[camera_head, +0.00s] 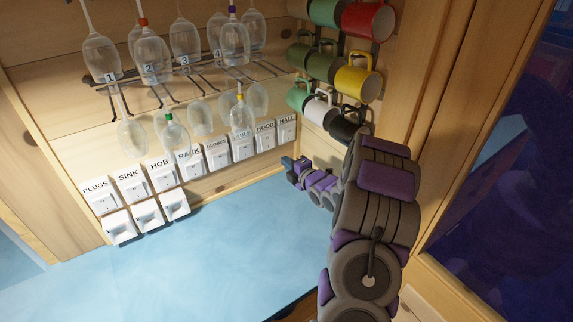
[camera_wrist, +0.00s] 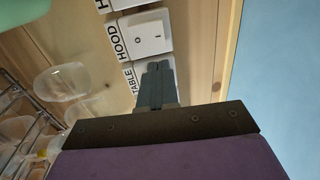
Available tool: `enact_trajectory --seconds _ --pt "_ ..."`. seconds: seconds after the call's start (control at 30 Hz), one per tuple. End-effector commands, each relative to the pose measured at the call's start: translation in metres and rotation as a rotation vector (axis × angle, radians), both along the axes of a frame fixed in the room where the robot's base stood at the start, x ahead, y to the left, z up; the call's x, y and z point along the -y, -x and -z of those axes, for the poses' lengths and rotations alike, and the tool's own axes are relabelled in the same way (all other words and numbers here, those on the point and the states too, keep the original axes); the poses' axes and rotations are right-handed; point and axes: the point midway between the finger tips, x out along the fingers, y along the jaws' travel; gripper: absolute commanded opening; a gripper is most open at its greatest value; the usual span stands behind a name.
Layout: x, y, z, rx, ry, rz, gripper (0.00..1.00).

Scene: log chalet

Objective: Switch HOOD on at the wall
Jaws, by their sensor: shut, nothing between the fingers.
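The HOOD switch (camera_head: 265,138) is a white rocker plate in the wall row, between TABLE (camera_head: 242,147) and HALL (camera_head: 286,129). In the wrist view the HOOD switch (camera_wrist: 146,36) shows turned sideways, with an O and an I mark on its rocker. I cannot tell which side is pressed in. My gripper (camera_head: 289,163) is shut and empty, just below the row near HOOD and HALL. In the wrist view its fingertips (camera_wrist: 158,68) show over the TABLE switch, close to the edge of HOOD; touching or apart I cannot tell. The fingers hide most of the TABLE switch.
Several wine glasses (camera_head: 148,60) hang from a rack above the switches, some close over the labels. Mugs (camera_head: 357,75) hang on the right wall above my arm. White sockets (camera_head: 147,214) sit below the left switches. The blue worktop (camera_head: 180,265) is clear.

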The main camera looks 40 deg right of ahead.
Motion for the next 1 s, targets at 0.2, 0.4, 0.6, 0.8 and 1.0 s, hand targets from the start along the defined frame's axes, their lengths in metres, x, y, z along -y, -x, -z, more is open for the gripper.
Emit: enact_trajectory --seconds 0.2,0.4,0.6,0.8,1.0 --pt "0.002 -0.04 0.008 0.0 0.002 -0.001 0.0" --pt "-0.001 -0.072 0.011 0.0 0.005 -0.002 0.0" --pt "0.001 -0.092 0.015 -0.001 0.004 -0.002 0.0" --pt "0.006 -0.101 0.016 0.0 0.001 0.001 0.0" --pt "0.006 -0.101 0.016 0.0 0.0 0.002 0.0"
